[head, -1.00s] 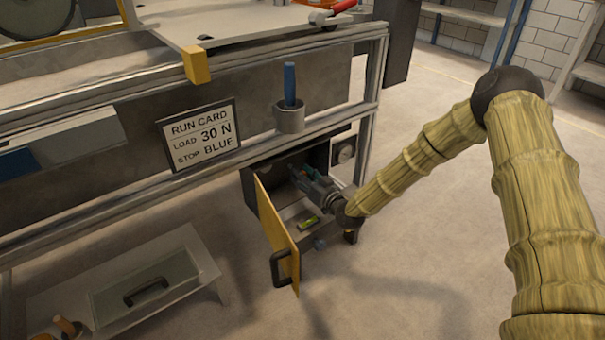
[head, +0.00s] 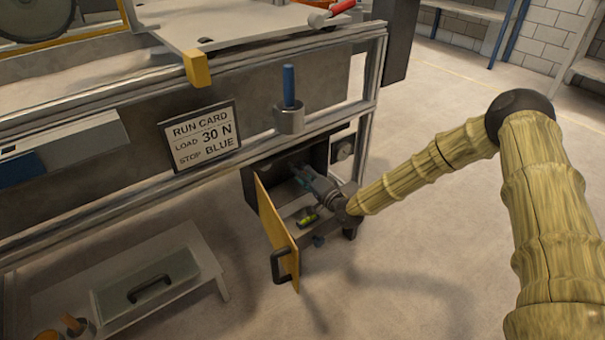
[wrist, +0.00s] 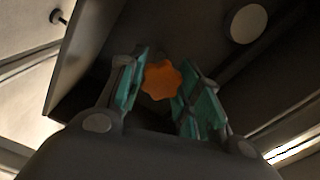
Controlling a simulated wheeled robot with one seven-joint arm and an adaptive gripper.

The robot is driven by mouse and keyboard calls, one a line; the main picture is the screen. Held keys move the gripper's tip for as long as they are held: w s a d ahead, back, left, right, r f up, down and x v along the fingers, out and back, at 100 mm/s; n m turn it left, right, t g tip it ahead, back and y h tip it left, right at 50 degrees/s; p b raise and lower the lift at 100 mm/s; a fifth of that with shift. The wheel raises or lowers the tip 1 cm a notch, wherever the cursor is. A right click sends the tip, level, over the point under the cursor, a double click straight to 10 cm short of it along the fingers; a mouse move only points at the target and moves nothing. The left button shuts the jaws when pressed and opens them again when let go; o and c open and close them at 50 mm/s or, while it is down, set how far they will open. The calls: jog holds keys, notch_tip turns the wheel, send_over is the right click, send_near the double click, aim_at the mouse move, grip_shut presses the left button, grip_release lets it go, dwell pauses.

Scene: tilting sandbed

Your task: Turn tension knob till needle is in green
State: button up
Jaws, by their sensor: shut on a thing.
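The orange lobed knob (wrist: 162,81) sits between the teal finger pads in the wrist view. My gripper (wrist: 160,90) is shut on it, with a pad on either side. In the head view my gripper (head: 303,176) reaches into the dark open cabinet (head: 318,155) under the bench, and the knob is hidden there. A small round dial (head: 343,151) is on the front beside the cabinet opening. Its needle and any green zone are too small to make out. A pale round disc (wrist: 246,24) shows at upper right in the wrist view; I see no needle on it.
The yellow cabinet door (head: 275,230) stands open left of my gripper. A small yellow-green thing (head: 307,219) lies below the gripper. A run card (head: 199,137) reads load 30 N, stop blue. A blue-handled tool (head: 289,85) stands in a cup above. Floor at right is clear.

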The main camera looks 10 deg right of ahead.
jog(key=m+b, duration=0.1)
jog(key=m, duration=0.4)
jog(key=shift+d+f+m, duration=0.1)
jog(key=shift+f+m, duration=0.05)
jog(key=shift+m, duration=0.25)
dwell(0.4)
jog(key=o, duration=1)
jog(key=v, duration=1.2)
